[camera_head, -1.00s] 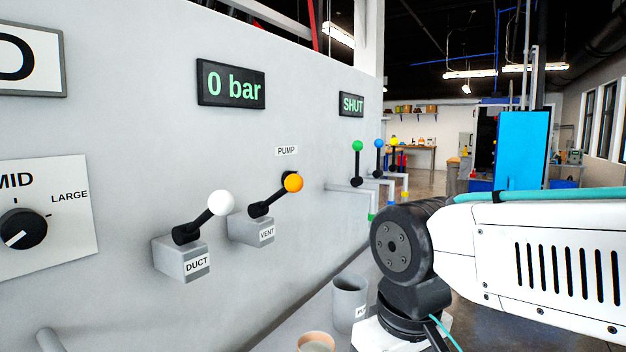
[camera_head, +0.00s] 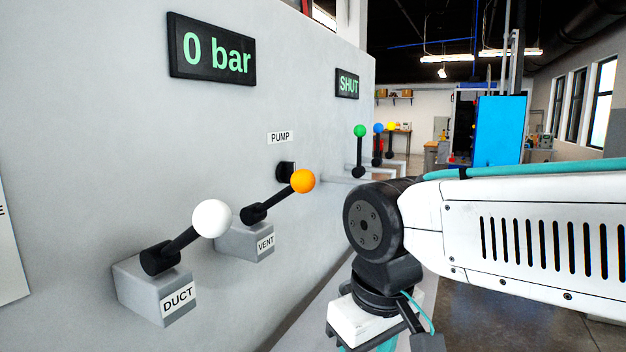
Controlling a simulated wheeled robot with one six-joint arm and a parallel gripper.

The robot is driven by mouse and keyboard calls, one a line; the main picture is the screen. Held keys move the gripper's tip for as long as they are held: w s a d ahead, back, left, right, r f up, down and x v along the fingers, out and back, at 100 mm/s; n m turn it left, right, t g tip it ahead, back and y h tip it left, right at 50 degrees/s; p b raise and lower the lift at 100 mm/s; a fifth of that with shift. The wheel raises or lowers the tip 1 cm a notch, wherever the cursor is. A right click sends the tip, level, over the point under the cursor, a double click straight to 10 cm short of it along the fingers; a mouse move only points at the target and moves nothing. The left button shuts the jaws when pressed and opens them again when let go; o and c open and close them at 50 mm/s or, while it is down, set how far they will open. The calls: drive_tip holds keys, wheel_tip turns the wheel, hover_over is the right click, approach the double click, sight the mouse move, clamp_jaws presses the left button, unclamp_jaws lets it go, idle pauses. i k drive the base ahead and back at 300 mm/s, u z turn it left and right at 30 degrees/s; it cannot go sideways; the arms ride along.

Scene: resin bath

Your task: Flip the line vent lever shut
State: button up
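The vent lever (camera_head: 278,202) is a black arm with an orange ball on its end, slanting up and to the right from a grey box labelled VENT (camera_head: 245,243) on the wall panel. My arm stands to the right of it, with its dark joint and white wrist part in the lower middle. A gap shows between the orange ball and my arm. My gripper's fingers are below the picture or hidden, so they cannot be seen.
The duct lever (camera_head: 182,242), with a white ball, stands close at the left of the vent lever. A PUMP label (camera_head: 280,137) and black knob are above it. Displays read 0 bar (camera_head: 212,49) and SHUT (camera_head: 347,84). Green, blue and yellow ball levers stand farther back.

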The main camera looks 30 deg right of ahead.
sight(303, 181)
drive_tip(key=z, duration=0.45)
drive_tip(key=k, duration=1.05)
drive_tip(key=u, duration=0.25)
